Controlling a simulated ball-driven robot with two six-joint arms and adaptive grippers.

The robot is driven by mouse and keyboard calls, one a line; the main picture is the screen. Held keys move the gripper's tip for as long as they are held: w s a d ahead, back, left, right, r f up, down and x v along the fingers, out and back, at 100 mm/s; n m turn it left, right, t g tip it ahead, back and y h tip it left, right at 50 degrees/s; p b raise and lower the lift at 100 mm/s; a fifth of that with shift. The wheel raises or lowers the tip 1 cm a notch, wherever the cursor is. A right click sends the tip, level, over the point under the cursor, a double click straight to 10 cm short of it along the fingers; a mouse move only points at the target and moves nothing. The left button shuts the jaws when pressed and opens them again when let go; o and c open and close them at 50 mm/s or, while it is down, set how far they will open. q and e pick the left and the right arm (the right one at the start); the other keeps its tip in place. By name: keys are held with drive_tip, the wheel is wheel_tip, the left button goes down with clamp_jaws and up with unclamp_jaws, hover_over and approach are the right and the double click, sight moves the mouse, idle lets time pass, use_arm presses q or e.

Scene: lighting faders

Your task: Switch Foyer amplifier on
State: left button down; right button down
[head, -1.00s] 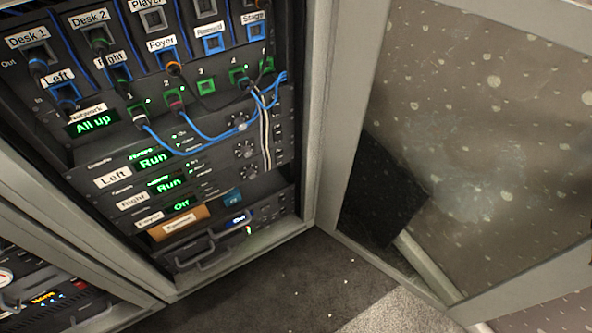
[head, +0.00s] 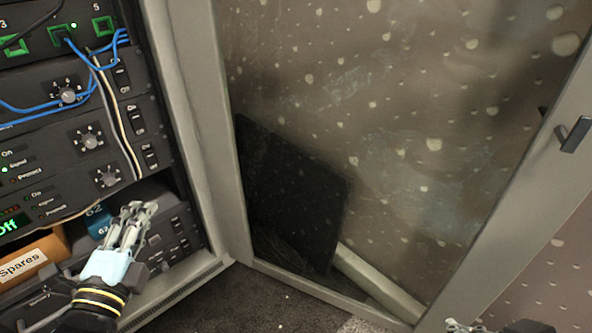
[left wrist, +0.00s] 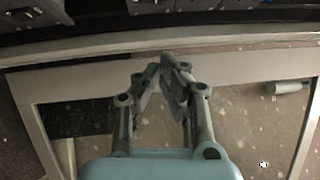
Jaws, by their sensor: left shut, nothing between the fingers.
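The Foyer amplifier is the lowest of three stacked amplifiers in the rack at left in the head view. Its green display (head: 8,226) reads Off, partly cut by the picture edge. Its knob (head: 109,178) and a black rocker switch (head: 150,157) are at its right end. My left gripper (head: 140,209) is shut and empty, just below that switch and in front of the lower shelf unit. I cannot tell whether it touches anything. In the left wrist view its fingertips (left wrist: 172,65) meet. Part of my right gripper (head: 466,327) shows at the bottom edge.
A white cable (head: 122,138) hangs down beside the rocker switches. Blue cables (head: 30,108) cross the upper rack. An orange Spares box (head: 28,262) sits below the amplifier. The open glazed rack door (head: 197,120) stands right of the rack, with a handle (head: 575,134).

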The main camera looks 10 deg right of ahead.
sight(151, 158)
use_arm(q)
drive_tip(key=shift+w+f, duration=0.15)
drive_tip(key=shift+f, duration=0.25)
use_arm(e)
drive_tip(key=shift+s+f, duration=0.5)
drive_tip(key=shift+f, duration=0.1)
use_arm(q)
drive_tip(key=shift+w, duration=0.1)
